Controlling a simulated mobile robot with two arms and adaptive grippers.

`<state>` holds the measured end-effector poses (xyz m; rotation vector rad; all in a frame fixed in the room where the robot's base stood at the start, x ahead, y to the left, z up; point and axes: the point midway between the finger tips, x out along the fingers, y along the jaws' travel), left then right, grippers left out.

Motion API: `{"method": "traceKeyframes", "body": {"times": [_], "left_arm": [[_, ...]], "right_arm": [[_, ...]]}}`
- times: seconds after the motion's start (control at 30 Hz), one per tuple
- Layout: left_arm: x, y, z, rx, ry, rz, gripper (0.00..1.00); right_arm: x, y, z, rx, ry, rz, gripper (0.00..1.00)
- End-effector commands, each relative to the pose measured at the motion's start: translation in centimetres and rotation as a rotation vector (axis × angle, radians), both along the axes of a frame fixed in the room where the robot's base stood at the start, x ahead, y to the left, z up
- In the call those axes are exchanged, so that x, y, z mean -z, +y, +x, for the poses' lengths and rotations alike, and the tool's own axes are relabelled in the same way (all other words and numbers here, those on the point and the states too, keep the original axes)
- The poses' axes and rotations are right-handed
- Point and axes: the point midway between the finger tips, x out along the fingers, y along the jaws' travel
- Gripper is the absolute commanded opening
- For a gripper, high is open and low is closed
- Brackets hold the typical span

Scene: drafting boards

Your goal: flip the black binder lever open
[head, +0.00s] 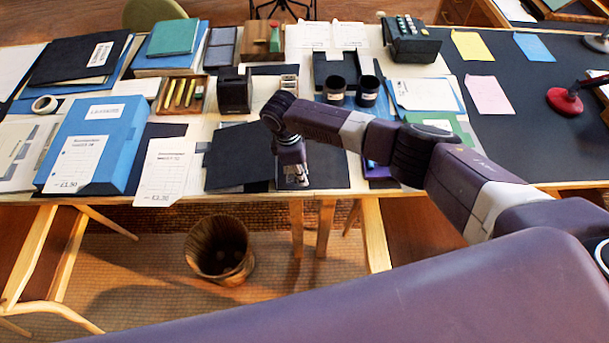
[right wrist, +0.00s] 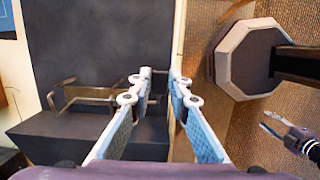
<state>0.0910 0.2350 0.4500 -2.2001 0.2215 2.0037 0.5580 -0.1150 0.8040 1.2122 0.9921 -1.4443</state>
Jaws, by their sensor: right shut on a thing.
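The black binder (head: 240,155) lies open and flat at the table's front edge in the head view. Its dark inner face (right wrist: 100,35) and metal ring mechanism (right wrist: 85,95) show in the right wrist view. My right gripper (head: 292,180) points down over the binder's right part. In the right wrist view its fingers (right wrist: 160,75) stand close together beside the metal mechanism, shut on what seems to be the binder lever. The lever is mostly hidden by the fingers, and its angle cannot be told.
A blue box file (head: 95,140) and a paper sheet (head: 165,170) lie left of the binder. Two dark cups (head: 368,92) and a black holder (head: 234,92) stand behind it. A waste bin (head: 219,250) stands on the floor in front.

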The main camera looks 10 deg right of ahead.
Motion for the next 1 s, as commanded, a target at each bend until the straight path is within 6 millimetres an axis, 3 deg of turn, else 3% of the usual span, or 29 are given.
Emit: {"method": "traceKeyframes", "body": {"times": [0.6,1.0], "left_arm": [[8.1,0.0,-0.1,-0.001,0.001,0.000,0.40],[10.3,0.1,-0.1,-0.002,0.002,0.000,0.40]], "right_arm": [[-0.7,2.4,0.5,-0.001,0.070,-0.354,0.00],[-1.3,2.8,0.6,-0.001,0.088,-0.433,0.00]]}}
